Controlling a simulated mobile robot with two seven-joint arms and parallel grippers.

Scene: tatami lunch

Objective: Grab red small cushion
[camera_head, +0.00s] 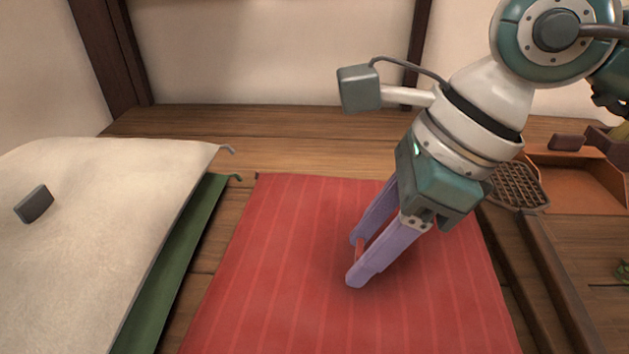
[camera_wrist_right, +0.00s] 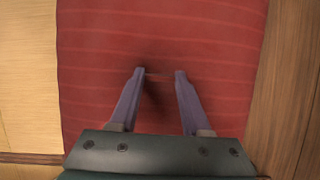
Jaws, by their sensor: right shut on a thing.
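The red small cushion (camera_head: 290,250) is a flat red striped rectangle in the middle of the head view. It also fills most of the right wrist view (camera_wrist_right: 215,45). My right gripper (camera_head: 356,260) reaches down onto the cushion from the upper right. Its two purple fingers stand somewhat apart, with a thin strip of red cloth pinched between the tips, as the right wrist view (camera_wrist_right: 158,74) also shows. Whether the cushion is lifted cannot be told. My left gripper is not in view.
A cream cushion (camera_head: 110,200) with a small dark grey block (camera_head: 34,204) on it lies at the left, with a green cushion (camera_head: 190,250) beneath its edge. At the right are a woven rack (camera_head: 516,186) and an orange-brown tray (camera_head: 580,185). A wall closes the back.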

